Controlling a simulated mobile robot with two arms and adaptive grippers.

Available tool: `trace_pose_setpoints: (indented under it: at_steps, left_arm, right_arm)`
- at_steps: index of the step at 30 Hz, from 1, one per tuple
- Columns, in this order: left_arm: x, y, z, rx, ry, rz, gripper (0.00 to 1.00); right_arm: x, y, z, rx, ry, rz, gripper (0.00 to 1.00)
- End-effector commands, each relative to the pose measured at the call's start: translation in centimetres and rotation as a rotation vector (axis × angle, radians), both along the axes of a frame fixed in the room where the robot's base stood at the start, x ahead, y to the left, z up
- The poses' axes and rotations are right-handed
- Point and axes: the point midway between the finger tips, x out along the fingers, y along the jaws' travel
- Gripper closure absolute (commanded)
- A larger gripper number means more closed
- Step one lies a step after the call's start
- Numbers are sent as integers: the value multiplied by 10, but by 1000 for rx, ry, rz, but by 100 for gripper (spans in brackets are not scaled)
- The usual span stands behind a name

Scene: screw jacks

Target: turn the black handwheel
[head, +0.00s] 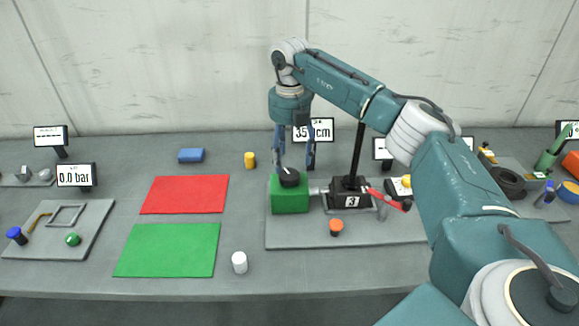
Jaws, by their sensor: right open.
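The black handwheel (289,178) sits on top of a green block (290,196) at the left of a grey base plate (290,236). My right gripper (293,166) points down over the handwheel from above. Its fingers are open, one on the left of the handwheel and one to the right and behind. Whether the fingers touch the handwheel I cannot tell. A black box marked 3 (351,202) is joined to the green block by a metal rod. A display reading in cm (322,129) stands behind, partly hidden by the gripper. My left gripper is not in view.
A black post (357,150) and a red lever (390,200) stand right of the handwheel. An orange knob (336,226) is in front. A white cylinder (239,262), red mat (185,194) and green mat (168,250) lie left. My right arm covers the right side.

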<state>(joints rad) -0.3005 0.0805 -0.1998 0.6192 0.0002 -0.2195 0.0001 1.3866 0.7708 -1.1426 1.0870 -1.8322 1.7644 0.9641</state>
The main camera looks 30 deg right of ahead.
Motion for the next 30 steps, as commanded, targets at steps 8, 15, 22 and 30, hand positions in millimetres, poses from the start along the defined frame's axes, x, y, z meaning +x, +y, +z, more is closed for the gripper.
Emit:
trace_pose_setpoints:
  at_steps: [8, 15, 22, 30]
  left_arm:
    - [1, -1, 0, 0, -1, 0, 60]
    - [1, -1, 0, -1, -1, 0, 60]
    - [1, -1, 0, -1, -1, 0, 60]
    - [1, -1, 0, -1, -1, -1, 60]
  right_arm:
    - [1, -1, 54, 0, -4, -2, 36]
    - [0, -2, 70, 0, -1, -3, 36]
    - [0, -2, 70, -1, -1, -2, 36]
    - [0, -2, 70, -1, -1, -2, 36]
